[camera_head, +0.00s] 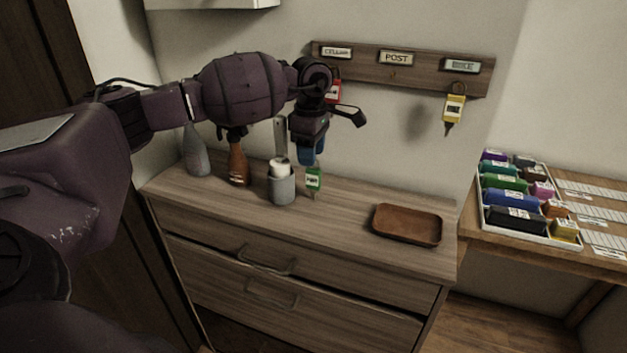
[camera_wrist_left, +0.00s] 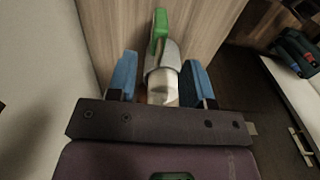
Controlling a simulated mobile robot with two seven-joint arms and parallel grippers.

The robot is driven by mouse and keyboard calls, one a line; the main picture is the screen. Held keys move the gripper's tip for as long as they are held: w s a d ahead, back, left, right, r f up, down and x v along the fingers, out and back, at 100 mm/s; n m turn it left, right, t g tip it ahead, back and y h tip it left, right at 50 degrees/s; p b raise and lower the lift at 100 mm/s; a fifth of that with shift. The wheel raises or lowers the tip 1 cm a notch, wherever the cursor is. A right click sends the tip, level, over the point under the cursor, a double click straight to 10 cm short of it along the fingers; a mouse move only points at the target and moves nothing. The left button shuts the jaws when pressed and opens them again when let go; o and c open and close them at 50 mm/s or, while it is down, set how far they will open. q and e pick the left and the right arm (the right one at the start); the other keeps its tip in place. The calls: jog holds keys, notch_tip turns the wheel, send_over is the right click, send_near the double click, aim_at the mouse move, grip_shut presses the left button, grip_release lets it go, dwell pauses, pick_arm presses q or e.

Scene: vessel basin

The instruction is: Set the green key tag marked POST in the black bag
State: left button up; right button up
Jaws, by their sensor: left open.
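The green key tag (camera_head: 314,179) shows just right of a grey cup, over the dresser top, with its key pointing down. Whether it touches the dresser is unclear. It also shows in the left wrist view (camera_wrist_left: 159,28), at the top middle beyond the blue fingertips. My left gripper (camera_head: 312,152) points down above the tag. Its fingers (camera_wrist_left: 160,78) are open and apart, with the tag ahead of them and not gripped. I cannot make out a black bag for certain. A dark object (camera_wrist_left: 297,50) with blue and red parts is cut off at the right. My right gripper is not in view.
The grey cup (camera_head: 282,188) holds something white, close beside the tag. A brown bottle (camera_head: 238,163) and a grey bottle (camera_head: 196,153) stand left. A brown tray (camera_head: 407,224) lies right. A key rack (camera_head: 425,70) holds red (camera_head: 333,91) and yellow (camera_head: 454,108) tags.

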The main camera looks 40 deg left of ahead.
aim_at(312, 169)
pick_arm(q)
jog(key=shift+w+f, duration=0.1)
jog(key=shift+f, duration=2.45)
grip_shut()
